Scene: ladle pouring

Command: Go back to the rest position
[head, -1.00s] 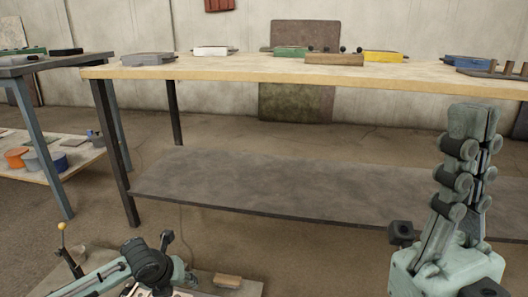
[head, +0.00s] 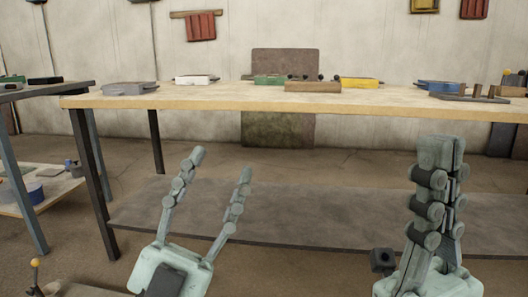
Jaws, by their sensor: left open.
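My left gripper (head: 221,165) is raised in front of the workbench, with its two fingers spread apart and pointing up. Nothing is between them. My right gripper (head: 440,140) stands upright at the right, with its fingers close together and pointing up. I see nothing held in it. Neither gripper touches the bench or anything on it.
A long wooden workbench (head: 210,98) spans the view, with a dark lower shelf (head: 300,220). A yellow-knobbed lever (head: 35,264) stands at lower left.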

